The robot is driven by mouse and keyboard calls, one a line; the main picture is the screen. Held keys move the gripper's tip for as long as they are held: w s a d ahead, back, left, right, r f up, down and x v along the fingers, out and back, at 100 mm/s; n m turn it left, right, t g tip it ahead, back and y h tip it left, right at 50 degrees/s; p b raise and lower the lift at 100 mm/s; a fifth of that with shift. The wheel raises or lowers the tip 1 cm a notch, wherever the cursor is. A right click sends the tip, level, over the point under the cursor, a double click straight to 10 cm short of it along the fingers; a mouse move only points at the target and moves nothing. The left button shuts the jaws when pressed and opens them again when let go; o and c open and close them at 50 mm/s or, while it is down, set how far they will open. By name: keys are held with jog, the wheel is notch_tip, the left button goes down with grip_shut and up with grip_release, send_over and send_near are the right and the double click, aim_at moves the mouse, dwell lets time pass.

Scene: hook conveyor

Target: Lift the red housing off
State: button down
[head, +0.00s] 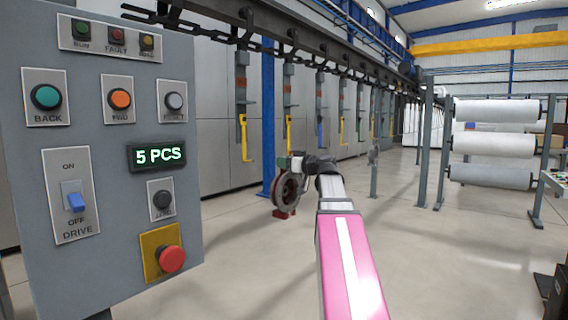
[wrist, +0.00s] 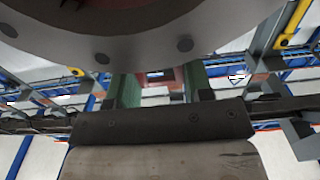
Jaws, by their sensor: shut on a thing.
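The red housing (head: 287,190) shows in the head view as a round body with a grey flange and a red foot, just below the end of my arm. In the wrist view its grey bolted flange (wrist: 120,48) fills the top, with dark red inside it. My gripper (wrist: 163,88) has its two green fingers on either side of a red part below the flange, shut on the housing. In the head view my gripper (head: 293,162) is at the housing's upper side. A yellow hook (head: 289,130) hangs behind it; I cannot tell whether the housing touches it.
The overhead conveyor rail (head: 300,50) carries several hanging hooks, including a yellow one (head: 244,140) to the left. A grey control panel (head: 105,170) reading "5 PCS" stands close at left. A rack of white rolls (head: 492,145) is at right.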

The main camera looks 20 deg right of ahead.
jog(key=shift+v, duration=2.35)
jog(key=shift+s, duration=0.1)
jog(key=v, duration=0.7)
